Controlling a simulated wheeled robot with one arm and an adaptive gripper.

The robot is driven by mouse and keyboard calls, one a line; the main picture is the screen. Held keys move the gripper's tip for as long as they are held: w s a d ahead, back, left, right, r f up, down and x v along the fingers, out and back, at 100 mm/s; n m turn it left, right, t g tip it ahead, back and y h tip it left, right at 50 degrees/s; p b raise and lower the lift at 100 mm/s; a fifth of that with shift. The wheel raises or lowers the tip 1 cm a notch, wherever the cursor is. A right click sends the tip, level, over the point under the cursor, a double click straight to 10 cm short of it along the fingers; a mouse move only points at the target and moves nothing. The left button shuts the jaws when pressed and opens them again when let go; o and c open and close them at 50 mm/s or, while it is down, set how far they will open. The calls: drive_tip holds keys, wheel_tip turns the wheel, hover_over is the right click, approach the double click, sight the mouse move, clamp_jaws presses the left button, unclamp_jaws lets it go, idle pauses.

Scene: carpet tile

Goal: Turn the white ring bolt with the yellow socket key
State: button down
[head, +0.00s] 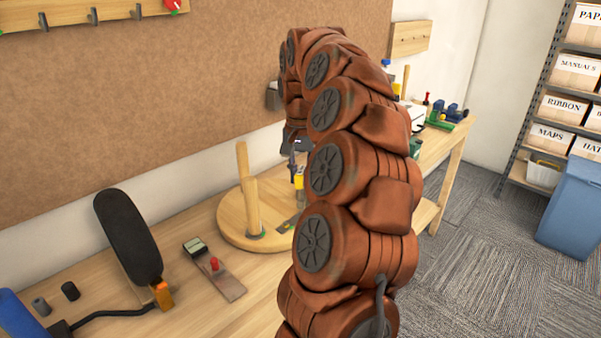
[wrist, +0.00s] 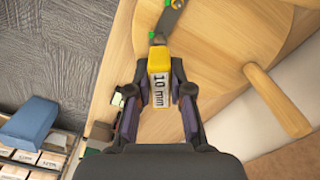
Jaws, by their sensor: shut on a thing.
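My gripper (wrist: 160,90) is shut on the yellow socket key (wrist: 159,59), whose white label reads "10 mm". In the head view the key (head: 299,182) hangs upright below my gripper (head: 297,160), over the right part of a round wooden board (head: 228,222). In the wrist view a grey metal strip (wrist: 168,20) with green ends lies on the board just beyond the key. I cannot make out the white ring bolt for certain. I cannot tell whether the key's lower end touches anything.
My arm hides much of the bench's right side.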

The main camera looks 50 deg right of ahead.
drive_tip(key=shift+f+b, duration=1.15)
drive_tip(key=shift+f, duration=0.3)
drive_tip(key=shift+r+n+p, duration=0.2)
drive_tip(key=shift+n+p, duration=0.1)
drive_tip(key=shift+p, duration=0.1)
drive_tip(key=shift+d+n+p, duration=0.1)
drive_tip(key=shift+n+p, duration=1.05)
drive_tip(key=shift+n, duration=0.75)
drive_tip(key=shift+s+d+n+p, duration=0.1)
drive_tip(key=shift+n+p, duration=1.75)
drive_tip(key=shift+n, duration=1.25)
drive_tip(key=shift+d+n+p, duration=0.15)
drive_tip(key=shift+n+p, duration=1.7)
drive_tip(key=shift+n, duration=1.15)
drive_tip(key=shift+d+n+p, duration=0.1)
drive_tip(key=shift+n+p, duration=1)
drive_tip(key=shift+n, duration=0.7)
drive_tip(key=shift+f+n+p, duration=0.1)
drive_tip(key=shift+n+p, duration=0.2)
drive_tip(key=shift+n, duration=0.3)
drive_tip(key=shift+f+m+b, duration=0.1)
drive_tip(key=shift+m+b, duration=0.3)
drive_tip(key=shift+b, duration=0.15)
